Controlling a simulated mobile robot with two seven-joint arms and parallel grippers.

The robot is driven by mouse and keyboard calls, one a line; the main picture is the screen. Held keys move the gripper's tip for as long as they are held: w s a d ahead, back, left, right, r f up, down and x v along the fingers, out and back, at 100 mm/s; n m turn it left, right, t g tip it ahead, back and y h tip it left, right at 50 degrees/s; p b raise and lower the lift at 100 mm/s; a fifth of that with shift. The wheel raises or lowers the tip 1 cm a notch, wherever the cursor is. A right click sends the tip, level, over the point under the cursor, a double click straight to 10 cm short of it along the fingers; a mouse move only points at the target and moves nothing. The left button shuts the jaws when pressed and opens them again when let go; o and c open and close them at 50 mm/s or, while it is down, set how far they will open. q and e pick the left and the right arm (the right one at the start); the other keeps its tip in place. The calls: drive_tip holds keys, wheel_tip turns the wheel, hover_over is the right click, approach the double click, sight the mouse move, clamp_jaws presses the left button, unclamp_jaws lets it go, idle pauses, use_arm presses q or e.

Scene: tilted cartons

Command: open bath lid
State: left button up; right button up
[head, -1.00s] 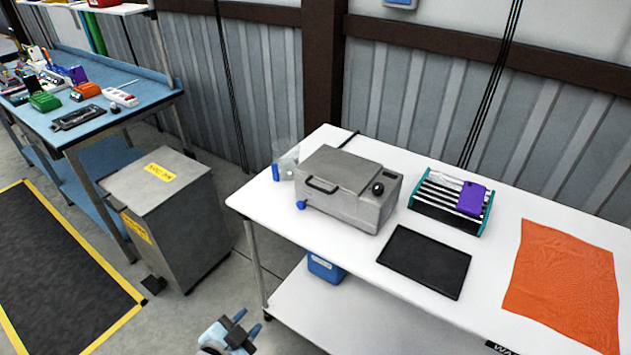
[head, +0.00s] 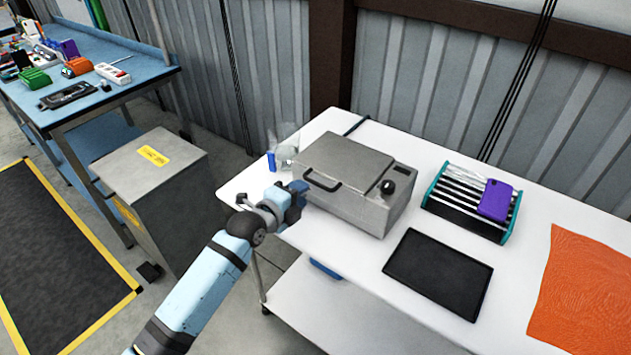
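The bath (head: 345,209) is a grey metal box on the white table, with a black knob (head: 388,187) on its right part. Its flat lid (head: 348,160) is shut, with a dark handle (head: 322,181) along the front left edge. My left gripper (head: 299,190) is at the bath's left front corner, close to the handle. I cannot tell whether it touches the bath, and its fingers are too small and hidden to show open or shut. My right gripper is not in view.
A clear container with a blue part (head: 271,161) stands just left of the bath. A black tray (head: 438,273), a teal rack (head: 466,203) with a purple device (head: 495,199) and an orange cloth (head: 580,290) lie to the right. A grey bin (head: 165,200) stands left of the table (head: 350,266).

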sight(315, 183)
use_arm(q)
drive_tip(key=x, duration=0.7)
drive_tip(key=shift+w, duration=0.1)
clamp_jaws()
